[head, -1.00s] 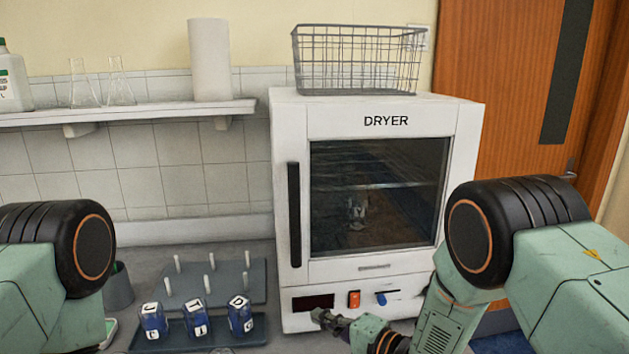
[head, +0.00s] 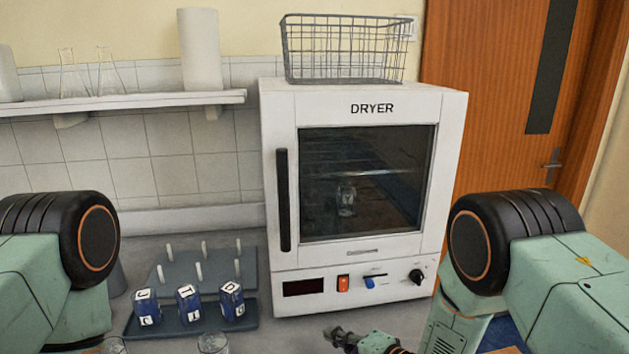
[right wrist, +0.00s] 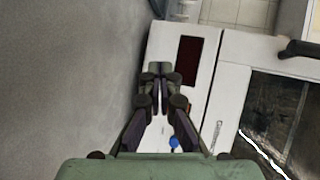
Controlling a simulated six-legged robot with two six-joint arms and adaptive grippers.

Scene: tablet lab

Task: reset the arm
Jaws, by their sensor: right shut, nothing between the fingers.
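My right gripper (head: 338,336) is low in front of the dryer's control panel in the head view, apart from it. In the right wrist view its fingers (right wrist: 161,72) are together with nothing between them. The white dryer (head: 452,160) has its glass door closed, and a clear glass item (head: 346,200) shows inside.
A dark tray (head: 160,329) with several blue lettered blocks (head: 189,303) stands left of the dryer, before a pegged rack (head: 215,268). Glassware (head: 213,344) stands at the front edge of view. A wire basket (head: 350,50) tops the dryer. A shelf (head: 150,100) holds flasks.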

